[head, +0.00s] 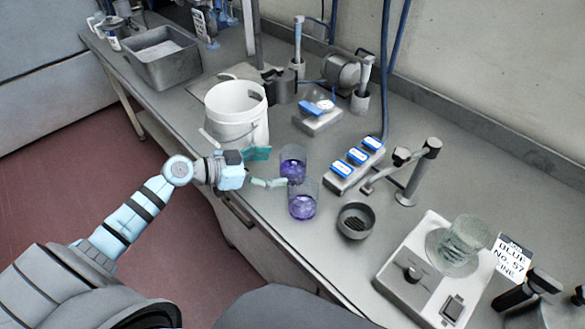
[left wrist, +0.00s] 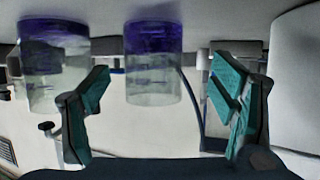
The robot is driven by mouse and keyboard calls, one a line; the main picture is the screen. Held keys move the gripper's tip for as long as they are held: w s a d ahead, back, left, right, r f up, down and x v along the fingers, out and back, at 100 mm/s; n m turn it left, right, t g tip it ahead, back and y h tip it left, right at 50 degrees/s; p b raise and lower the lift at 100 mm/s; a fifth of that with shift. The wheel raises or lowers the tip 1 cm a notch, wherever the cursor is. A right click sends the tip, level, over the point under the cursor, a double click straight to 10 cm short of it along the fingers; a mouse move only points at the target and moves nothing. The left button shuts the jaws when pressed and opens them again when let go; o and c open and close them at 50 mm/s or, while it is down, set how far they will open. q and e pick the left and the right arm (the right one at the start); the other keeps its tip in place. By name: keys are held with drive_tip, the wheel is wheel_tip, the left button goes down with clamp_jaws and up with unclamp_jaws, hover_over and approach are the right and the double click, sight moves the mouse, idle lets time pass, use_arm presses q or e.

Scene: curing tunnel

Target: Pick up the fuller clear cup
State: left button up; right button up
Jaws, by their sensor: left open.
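Two clear cups with purple liquid stand on the grey bench. The far cup (head: 293,163) looks the fuller; in the left wrist view it is the middle cup (left wrist: 153,75). The near cup (head: 303,203) holds a lower purple layer and is the left cup (left wrist: 55,75) in the wrist view, which is upside down. My left gripper (head: 264,169) is open and empty, just left of the cups, fingers pointing at them. In the wrist view the far cup shows in the gap between its fingertips (left wrist: 160,92), beyond them. My right gripper is not in view.
A white bucket (head: 235,118) stands close behind my left gripper. A block with blue-labelled pieces (head: 352,168) is right of the cups, and a dark round dish (head: 356,220) is nearby. A grey device (head: 424,285) bears a clear jar (head: 462,242). The bench edge is close.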

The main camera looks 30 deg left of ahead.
sight(281, 166)
use_arm(q)
drive_tip(key=x, duration=0.3)
drive_tip(key=d+r+p+x, duration=0.1)
drive_tip(key=x, duration=0.1)
drive_tip(key=shift+f, duration=0.1)
drive_tip(key=shift+w+f, duration=0.1)
drive_tip(key=shift+f, duration=0.1)
drive_tip(key=c, duration=1.3)
drive_tip(key=shift+r, duration=0.15)
